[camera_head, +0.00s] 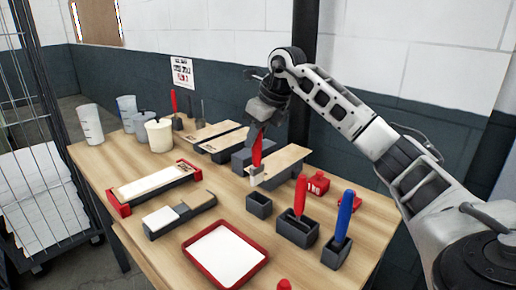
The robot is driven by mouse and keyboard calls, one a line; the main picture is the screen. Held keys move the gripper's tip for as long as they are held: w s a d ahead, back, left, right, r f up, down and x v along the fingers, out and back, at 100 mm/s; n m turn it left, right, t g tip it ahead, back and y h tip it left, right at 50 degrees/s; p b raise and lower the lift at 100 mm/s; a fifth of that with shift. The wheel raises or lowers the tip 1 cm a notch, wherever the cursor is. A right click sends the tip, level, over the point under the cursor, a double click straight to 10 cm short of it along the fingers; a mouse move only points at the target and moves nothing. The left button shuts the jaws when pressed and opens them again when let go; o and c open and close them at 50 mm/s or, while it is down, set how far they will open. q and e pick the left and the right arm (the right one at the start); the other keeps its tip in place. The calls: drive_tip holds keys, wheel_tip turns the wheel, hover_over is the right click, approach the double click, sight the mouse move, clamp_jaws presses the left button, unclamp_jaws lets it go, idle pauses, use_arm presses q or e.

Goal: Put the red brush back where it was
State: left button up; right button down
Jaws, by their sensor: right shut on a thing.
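My right gripper (260,122) is shut on the red brush (257,150) over the middle of the table. The brush hangs nearly upright with its pale end down, in front of a board on a dark block. A small dark grey holder (259,206) with an empty top stands just in front of and below the brush. I cannot tell whether the brush tip touches anything. My left gripper is not in view.
A red-handled tool (300,195) and a blue-handled tool (345,215) stand in dark holders at the right. A red-rimmed tray (188,245) lies in front. Pots and cups, including a cream pot (159,135), stand at the back left. A red weight (318,186) sits at right.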

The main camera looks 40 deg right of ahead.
sight(258, 165)
drive_tip(key=shift+s+d+f, duration=0.1)
drive_tip(key=shift+d+f, duration=0.05)
drive_tip(key=shift+f, duration=0.75)
drive_tip(key=shift+d+f, duration=0.1)
drive_tip(key=shift+f, duration=0.75)
drive_tip(key=shift+f+b, duration=0.3)
drive_tip(key=shift+f, duration=0.3)
drive_tip(key=c, duration=1.2)
unclamp_jaws()
drive_tip(key=shift+r, duration=0.25)
drive_tip(key=v, duration=1.2)
drive_tip(key=shift+r, duration=0.35)
